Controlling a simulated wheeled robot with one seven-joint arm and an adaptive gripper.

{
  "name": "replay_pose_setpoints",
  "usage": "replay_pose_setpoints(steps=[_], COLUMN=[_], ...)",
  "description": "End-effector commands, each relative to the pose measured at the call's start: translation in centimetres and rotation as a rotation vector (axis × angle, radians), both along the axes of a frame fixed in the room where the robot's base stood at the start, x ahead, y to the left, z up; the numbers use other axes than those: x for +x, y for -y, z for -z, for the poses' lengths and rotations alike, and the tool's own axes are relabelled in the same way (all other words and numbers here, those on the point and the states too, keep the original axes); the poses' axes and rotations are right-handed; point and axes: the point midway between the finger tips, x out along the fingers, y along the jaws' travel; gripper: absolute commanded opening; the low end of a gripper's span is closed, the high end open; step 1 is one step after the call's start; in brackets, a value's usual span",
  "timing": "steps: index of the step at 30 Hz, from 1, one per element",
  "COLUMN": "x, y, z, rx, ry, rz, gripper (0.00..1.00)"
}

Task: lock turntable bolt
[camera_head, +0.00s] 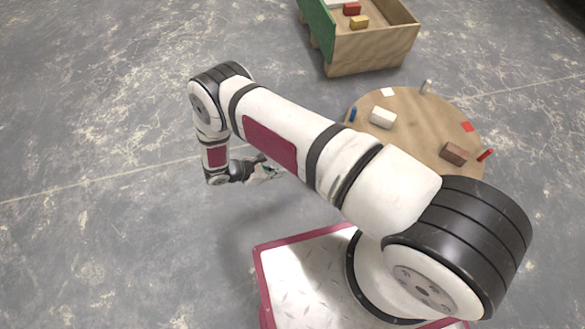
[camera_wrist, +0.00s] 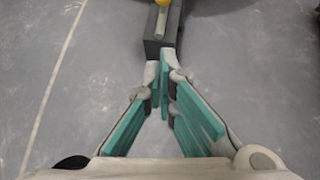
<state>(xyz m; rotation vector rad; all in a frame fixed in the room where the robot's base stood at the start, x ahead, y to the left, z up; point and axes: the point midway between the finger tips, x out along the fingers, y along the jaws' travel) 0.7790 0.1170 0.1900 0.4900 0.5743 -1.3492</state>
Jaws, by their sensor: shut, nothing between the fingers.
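The round wooden turntable (camera_head: 410,118) is at the right in the head view, partly hidden behind my arm. In the wrist view a dark grey block (camera_wrist: 153,46) carries a pale metal bar, which looks like the bolt (camera_wrist: 161,22), with a yellow knob (camera_wrist: 162,3) cut off by the top edge. My gripper (camera_wrist: 165,62) has its teal-padded fingers shut and empty, tips just below the block's near end in the picture. I cannot tell whether they touch it. In the head view my gripper (camera_head: 272,171) is left of the turntable; the block is hidden there.
On the turntable are a white block (camera_head: 383,117), a brown block (camera_head: 453,153), blue (camera_head: 352,114), white (camera_head: 426,87) and red (camera_head: 486,155) pegs. A wooden box (camera_head: 372,52) with a green side holds coloured blocks behind it. The concrete floor at left is clear.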

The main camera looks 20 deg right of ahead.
Motion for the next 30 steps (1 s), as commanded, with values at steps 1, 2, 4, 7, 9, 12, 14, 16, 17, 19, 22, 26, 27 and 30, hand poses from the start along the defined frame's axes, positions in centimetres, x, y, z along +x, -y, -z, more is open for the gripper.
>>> replay_pose_setpoints(steps=[1, 2, 4, 7, 9, 12, 14, 16, 17, 19, 22, 26, 27, 30], x=[0.0, 0.0, 0.2, 0.4, 0.6, 0.8, 1.0, 1.2, 1.3, 1.4, 1.6, 1.7, 1.7, 1.7], y=[0.6, 1.0, 1.9, 3.4, 4.5, 6.0, 6.8, 7.8, 8.3, 9.2, 10.1, 10.8, 10.9, 10.9], z=[0.6, 0.9, 1.7, 3.0, 3.9, 5.2, 5.9, 6.1, 5.9, 5.7, 5.5, 5.3, 5.3, 5.2], rx=[-0.001, -0.001, -0.001, -0.002, -0.002, -0.001, -0.001, -0.001, -0.001, -0.001, 0.000, 0.000, 0.000, 0.000], ry=[-0.002, -0.002, -0.002, -0.002, -0.002, -0.001, -0.001, 0.001, 0.001, -0.001, 0.000, -0.001, -0.001, -0.001], rz=[0.002, 0.003, 0.003, 0.004, 0.004, 0.005, 0.004, 0.004, 0.004, 0.003, 0.003, 0.002, 0.002, 0.001], gripper=[0.00, 0.00, 0.00, 0.00, 0.00, 0.00, 0.00, 0.00, 0.00, 0.00, 0.00, 0.00, 0.00, 0.00])
